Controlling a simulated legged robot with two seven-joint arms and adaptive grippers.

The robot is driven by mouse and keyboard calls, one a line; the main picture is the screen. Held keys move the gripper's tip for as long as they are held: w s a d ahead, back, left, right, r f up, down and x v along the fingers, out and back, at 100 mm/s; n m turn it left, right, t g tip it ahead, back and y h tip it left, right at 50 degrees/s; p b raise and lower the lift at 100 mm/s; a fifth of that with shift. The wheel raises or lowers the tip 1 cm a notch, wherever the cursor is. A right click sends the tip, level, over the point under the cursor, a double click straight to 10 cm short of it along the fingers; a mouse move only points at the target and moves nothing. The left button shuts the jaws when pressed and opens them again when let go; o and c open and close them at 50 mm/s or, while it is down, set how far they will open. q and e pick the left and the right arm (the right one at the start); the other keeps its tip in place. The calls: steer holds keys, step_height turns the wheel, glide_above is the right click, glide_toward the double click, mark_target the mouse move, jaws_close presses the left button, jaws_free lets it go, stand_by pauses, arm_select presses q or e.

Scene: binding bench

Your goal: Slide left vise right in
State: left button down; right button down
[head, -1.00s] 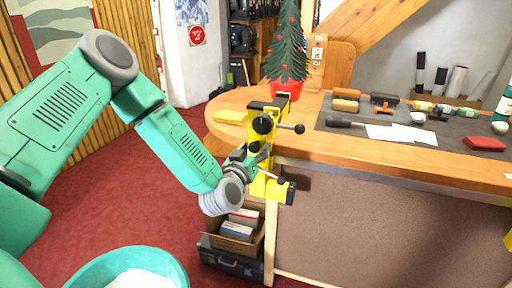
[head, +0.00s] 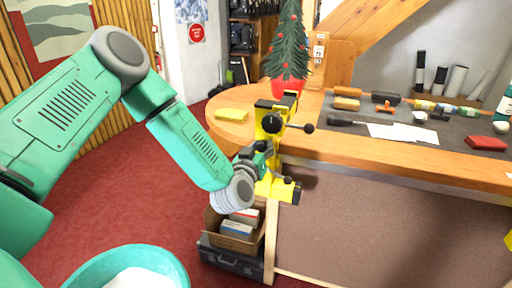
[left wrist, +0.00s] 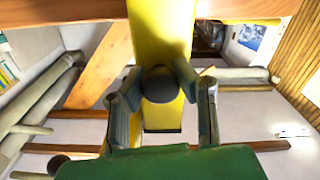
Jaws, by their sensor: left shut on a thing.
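The yellow left vise (head: 270,150) stands clamped at the bench's left front edge, with black jaws on top and a handle bar with a dark knob sticking out to the right. My left gripper (head: 258,160) is at the lower front of the vise, shut on it. In the left wrist view my gripper's fingers (left wrist: 162,100) lie on both sides of a dark round knob in front of the yellow vise body (left wrist: 160,30). Exactly which part is pinched is partly hidden. My right gripper is not in view.
A small Christmas tree in a red pot (head: 288,86) stands behind the vise. A dark mat (head: 350,135) with tools and papers lies to the right. A cardboard box (head: 236,236) sits on a dark case below.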

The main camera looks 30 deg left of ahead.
arm_select(q)
steer(key=w+d+b, duration=0.1)
steer(key=w+d, duration=0.2)
steer(key=d, duration=1.1)
steer(key=w+d+b, duration=0.2)
steer(key=w+d, duration=0.1)
steer(key=d, duration=1.1)
steer(key=shift+w, duration=0.25)
steer(key=c, duration=1.4)
jaws_free()
steer(key=shift+c, duration=0.2)
steer(key=shift+o, duration=1.3)
steer(key=shift+d, duration=0.1)
steer(key=shift+w+d, duration=0.1)
steer(key=shift+d, duration=0.05)
